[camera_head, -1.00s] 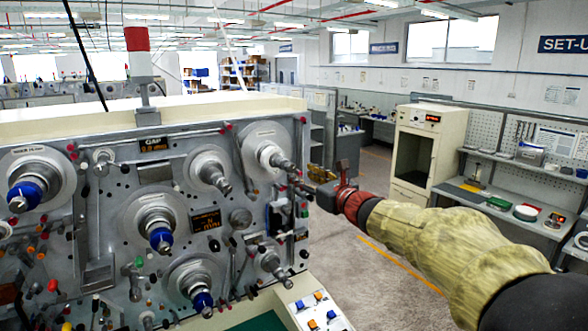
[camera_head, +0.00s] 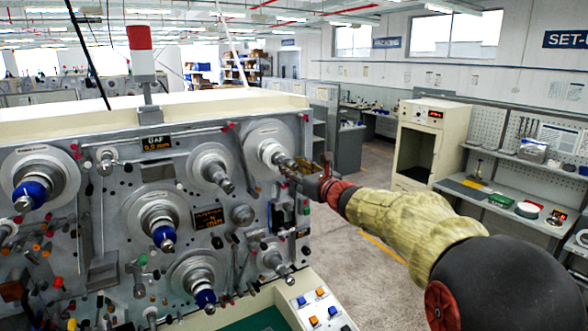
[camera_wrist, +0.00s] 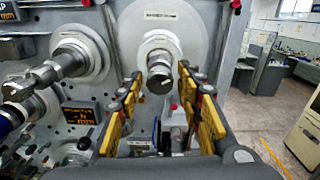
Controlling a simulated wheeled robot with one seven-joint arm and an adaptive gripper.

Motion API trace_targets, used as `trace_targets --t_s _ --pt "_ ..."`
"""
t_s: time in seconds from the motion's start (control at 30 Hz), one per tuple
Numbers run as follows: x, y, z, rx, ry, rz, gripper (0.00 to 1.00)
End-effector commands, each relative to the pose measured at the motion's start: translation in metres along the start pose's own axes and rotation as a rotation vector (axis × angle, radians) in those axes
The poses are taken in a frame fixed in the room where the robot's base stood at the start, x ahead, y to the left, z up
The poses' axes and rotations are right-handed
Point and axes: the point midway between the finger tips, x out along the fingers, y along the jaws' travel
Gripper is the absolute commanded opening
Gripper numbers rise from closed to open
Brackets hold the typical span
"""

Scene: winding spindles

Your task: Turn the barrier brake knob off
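My gripper (camera_head: 304,174) is at the right end of the machine's front, by the upper right spindle (camera_head: 270,151). In the wrist view its yellow fingers (camera_wrist: 160,100) are spread open with nothing held. The spindle's metal end (camera_wrist: 160,80) shows between and beyond the fingertips; I cannot tell whether they touch it. Several small knobs and levers sit on the panel, and I cannot tell by label which is the barrier brake knob. Below the spindle, small parts show between the fingers, partly hidden by the gripper.
The winding machine (camera_head: 120,185) carries several other spindles, some with blue collars. One metal spindle (camera_wrist: 52,72) protrudes left of my gripper. A control box with coloured buttons (camera_head: 318,306) is below. The floor to the right is open before a cream cabinet (camera_head: 428,143) and workbench.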

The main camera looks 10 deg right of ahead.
Motion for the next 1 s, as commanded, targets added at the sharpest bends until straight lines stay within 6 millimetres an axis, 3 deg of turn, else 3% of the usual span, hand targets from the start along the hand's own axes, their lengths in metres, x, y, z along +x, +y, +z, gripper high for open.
trace_targets --t_s 0.6,1.0 --pt "-0.0001 0.0 0.0001 0.0 0.0 0.0 0.0" --pt "-0.0003 0.0001 -0.0024 -0.067 -0.003 0.0 0.0"
